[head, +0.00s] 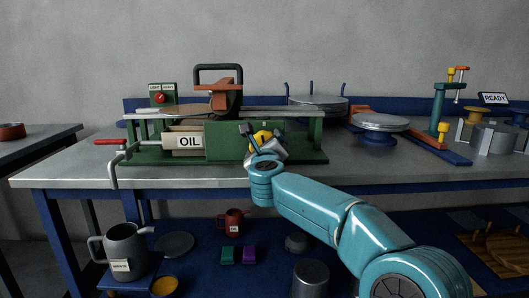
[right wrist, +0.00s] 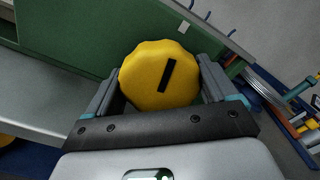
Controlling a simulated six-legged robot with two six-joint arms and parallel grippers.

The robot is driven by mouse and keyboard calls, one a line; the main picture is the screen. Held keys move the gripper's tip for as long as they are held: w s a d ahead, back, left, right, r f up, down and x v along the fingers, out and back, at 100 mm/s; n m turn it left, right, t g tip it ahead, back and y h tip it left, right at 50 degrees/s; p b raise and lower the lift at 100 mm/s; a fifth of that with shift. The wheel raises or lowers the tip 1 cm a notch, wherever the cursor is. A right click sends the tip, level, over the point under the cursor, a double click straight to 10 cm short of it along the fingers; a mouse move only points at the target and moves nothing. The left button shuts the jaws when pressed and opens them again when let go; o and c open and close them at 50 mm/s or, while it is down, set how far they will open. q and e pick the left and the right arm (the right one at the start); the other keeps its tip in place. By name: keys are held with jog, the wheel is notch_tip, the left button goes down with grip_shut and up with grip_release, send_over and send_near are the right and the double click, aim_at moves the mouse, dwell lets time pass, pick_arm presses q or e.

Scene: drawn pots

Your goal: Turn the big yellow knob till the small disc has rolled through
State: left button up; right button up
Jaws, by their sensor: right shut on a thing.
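The big yellow knob (head: 263,138) is on the front of the green machine (head: 230,152) on the bench. In the right wrist view the knob (right wrist: 146,76) has a scalloped edge and a black bar mark that leans slightly. My right gripper (head: 264,147) is shut on the knob, with one finger on each side of it in the right wrist view (right wrist: 160,82). I cannot pick out the small disc for certain. My left gripper is not in view.
Round metal plates (head: 380,122) stand to the right. A green stand (head: 438,105) is farther right. The bench's front left top (head: 70,172) is clear.

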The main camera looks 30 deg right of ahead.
jog(key=shift+f+m, duration=0.15)
jog(key=shift+m, duration=0.45)
jog(key=o, duration=0.8)
jog(key=shift+o, duration=0.2)
jog(key=shift+b, duration=0.3)
jog(key=shift+s+a, duration=0.2)
jog(key=shift+s, duration=0.15)
jog(key=v, duration=1.5)
jog(key=shift+s, duration=0.2)
jog(key=shift+a, duration=0.1)
